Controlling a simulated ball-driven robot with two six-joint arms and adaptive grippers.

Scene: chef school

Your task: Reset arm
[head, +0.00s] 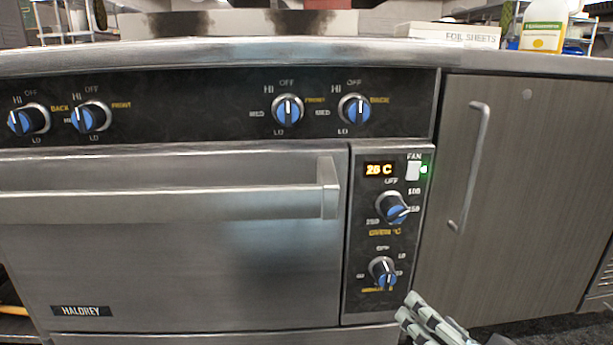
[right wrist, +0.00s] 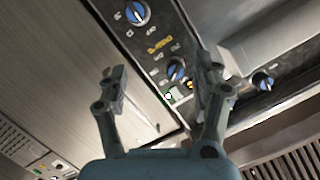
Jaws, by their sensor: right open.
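My right gripper (head: 424,318) shows at the bottom of the head view, below and to the right of the oven's lower knob (head: 383,271). In the right wrist view its two fingers (right wrist: 162,88) stand apart with nothing held between them. The oven control panel (head: 362,232) lies beyond the fingers, with an upper knob (head: 392,207) and a display reading about 26 C (head: 379,169). The fan switch (head: 413,171) has a green light beside it. My left gripper is in neither view.
A steel oven door (head: 190,255) with a bar handle (head: 160,205) fills the left. A grey cabinet door (head: 530,190) with a vertical handle (head: 470,165) is at the right. On the counter stand a foil sheets box (head: 455,36) and a bottle with a yellow-green label (head: 543,28).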

